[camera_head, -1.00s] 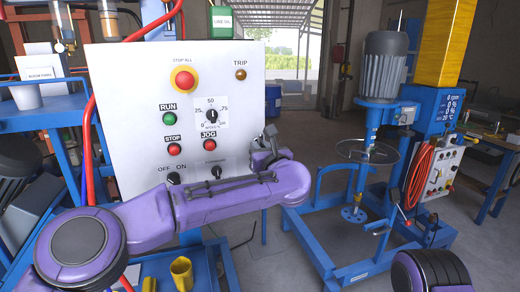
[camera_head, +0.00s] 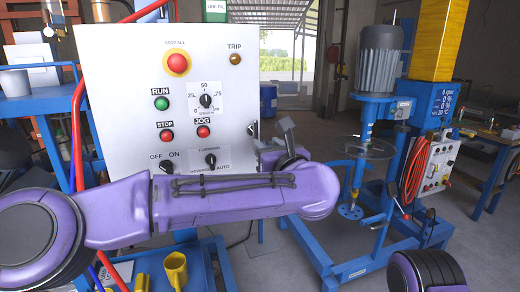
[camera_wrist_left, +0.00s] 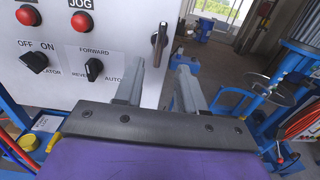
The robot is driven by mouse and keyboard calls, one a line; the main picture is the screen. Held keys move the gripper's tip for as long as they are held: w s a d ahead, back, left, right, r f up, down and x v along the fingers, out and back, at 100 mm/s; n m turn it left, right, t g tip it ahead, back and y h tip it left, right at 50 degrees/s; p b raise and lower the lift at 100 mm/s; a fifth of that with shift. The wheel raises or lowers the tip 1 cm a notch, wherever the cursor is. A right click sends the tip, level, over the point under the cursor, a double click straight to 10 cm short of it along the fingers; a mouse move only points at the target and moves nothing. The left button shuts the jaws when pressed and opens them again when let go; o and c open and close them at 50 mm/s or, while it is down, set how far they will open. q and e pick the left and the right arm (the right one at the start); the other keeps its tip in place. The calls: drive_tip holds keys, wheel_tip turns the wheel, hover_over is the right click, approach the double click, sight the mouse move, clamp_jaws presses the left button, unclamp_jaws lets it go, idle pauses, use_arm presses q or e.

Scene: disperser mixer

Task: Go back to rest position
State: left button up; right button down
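My left arm crosses in front of the white control panel (camera_head: 130,90) in the head view. My left gripper (camera_head: 268,142) is at the panel's right edge, beside the lower knobs and partly hidden by its own arm. In the left wrist view its two grey fingers (camera_wrist_left: 160,78) stand apart with nothing between them. The left finger is close to the panel's right edge; I cannot tell whether it touches. The panel handle (camera_wrist_left: 159,38) lies just beyond that finger. My right gripper is not in view; only a purple and black part of mine shows at the bottom right.
The blue mixer (camera_head: 375,110) with a grey motor stands at the right. A blue shelf (camera_head: 60,105) is at the left, and a yellow cup (camera_head: 176,270) is low in front of the panel. Open floor (camera_head: 265,250) lies between panel and mixer.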

use_arm(q)
drive_tip(key=shift+s+d, duration=0.15)
drive_tip(key=shift+s, duration=0.45)
